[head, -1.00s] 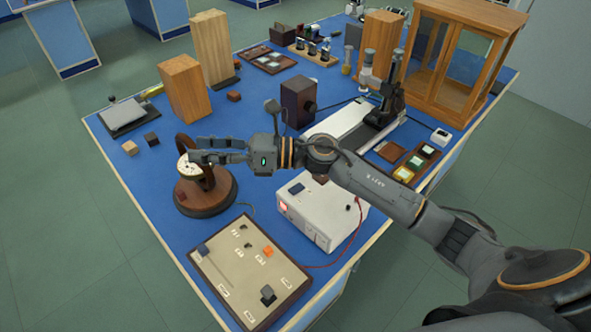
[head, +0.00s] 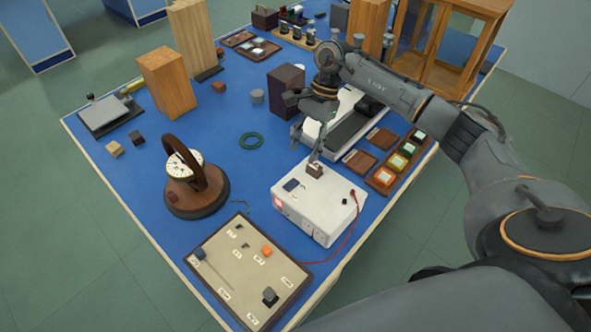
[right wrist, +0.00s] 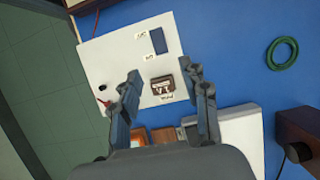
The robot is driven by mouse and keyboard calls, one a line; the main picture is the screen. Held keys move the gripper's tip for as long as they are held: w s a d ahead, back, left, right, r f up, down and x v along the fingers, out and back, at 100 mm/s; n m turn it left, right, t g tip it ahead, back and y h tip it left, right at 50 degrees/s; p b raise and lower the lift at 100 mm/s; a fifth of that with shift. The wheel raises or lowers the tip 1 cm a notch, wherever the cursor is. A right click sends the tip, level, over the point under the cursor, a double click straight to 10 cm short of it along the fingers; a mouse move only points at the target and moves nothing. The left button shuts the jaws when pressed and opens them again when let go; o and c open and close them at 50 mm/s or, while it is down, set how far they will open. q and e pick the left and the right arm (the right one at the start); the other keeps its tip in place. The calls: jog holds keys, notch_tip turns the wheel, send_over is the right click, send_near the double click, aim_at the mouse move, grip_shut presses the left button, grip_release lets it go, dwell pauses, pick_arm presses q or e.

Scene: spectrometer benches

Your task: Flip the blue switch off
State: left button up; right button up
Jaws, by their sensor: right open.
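The blue switch (head: 291,185) is a dark blue rectangle on top of a white box (head: 318,207). It also shows in the right wrist view (right wrist: 158,41), with small labels at its ends. A small brown block-like part (right wrist: 162,85) sits on the same box top, near another label. My right gripper (head: 314,143) points down over the back part of the box. In the right wrist view its open fingers (right wrist: 160,73) flank the brown part, and the blue switch lies beyond the fingertips. Nothing is between the fingers except the view of the box. My left gripper is not in view.
A red light (head: 279,202) glows on the box front. A red cable (head: 350,232) runs from its right side. A round dial instrument (head: 197,196) stands left, a component board (head: 240,272) in front. A green ring (head: 251,141) lies on the blue mat.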

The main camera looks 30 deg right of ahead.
aim_at(294, 182)
jog(key=p+x, duration=0.2)
jog(key=x, duration=0.5)
jog(key=shift+a+f, duration=0.25)
jog(key=shift+f, duration=0.05)
jog(key=shift+a+f+p, duration=0.15)
jog(key=shift+f+p, duration=0.15)
jog(key=shift+f, duration=0.35)
